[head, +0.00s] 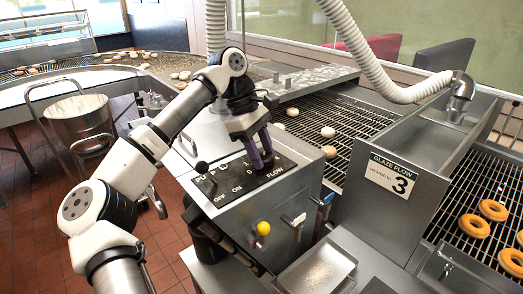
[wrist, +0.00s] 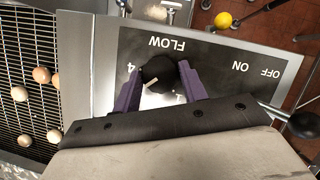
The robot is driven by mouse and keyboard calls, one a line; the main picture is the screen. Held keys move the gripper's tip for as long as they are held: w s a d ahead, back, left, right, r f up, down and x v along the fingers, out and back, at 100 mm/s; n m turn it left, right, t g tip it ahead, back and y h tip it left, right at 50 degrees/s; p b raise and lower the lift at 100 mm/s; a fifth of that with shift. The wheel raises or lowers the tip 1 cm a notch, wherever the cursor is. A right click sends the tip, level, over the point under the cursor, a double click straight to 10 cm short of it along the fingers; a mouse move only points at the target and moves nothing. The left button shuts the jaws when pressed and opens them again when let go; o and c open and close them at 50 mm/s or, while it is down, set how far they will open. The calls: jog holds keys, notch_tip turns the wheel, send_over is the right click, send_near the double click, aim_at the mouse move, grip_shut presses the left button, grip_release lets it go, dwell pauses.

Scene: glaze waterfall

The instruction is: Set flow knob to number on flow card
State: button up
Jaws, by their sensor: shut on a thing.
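The flow card (head: 391,176) on the metal hopper front reads "GLAZE FLOW", with a large 3. The black flow knob (wrist: 158,72) sits on the black control panel (wrist: 215,62), above the word FLOW, which looks upside down in the wrist view. My gripper (wrist: 160,82) is shut on the knob, a purple finger on each side; it also shows over the panel in the head view (head: 262,158). The knob's white pointer line slants toward the lower left in the wrist view. A 4 is readable left of the knob; other dial numbers are mostly hidden by fingers and knob.
A pump lever with a black ball (head: 201,167) stands by OFF and ON on the same panel. Doughnuts (head: 474,226) lie on the right conveyor.

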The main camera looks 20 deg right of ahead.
jog(key=o, duration=1)
jog(key=shift+c, duration=0.2)
jog(key=v, duration=1.3)
jog(key=shift+r, duration=0.4)
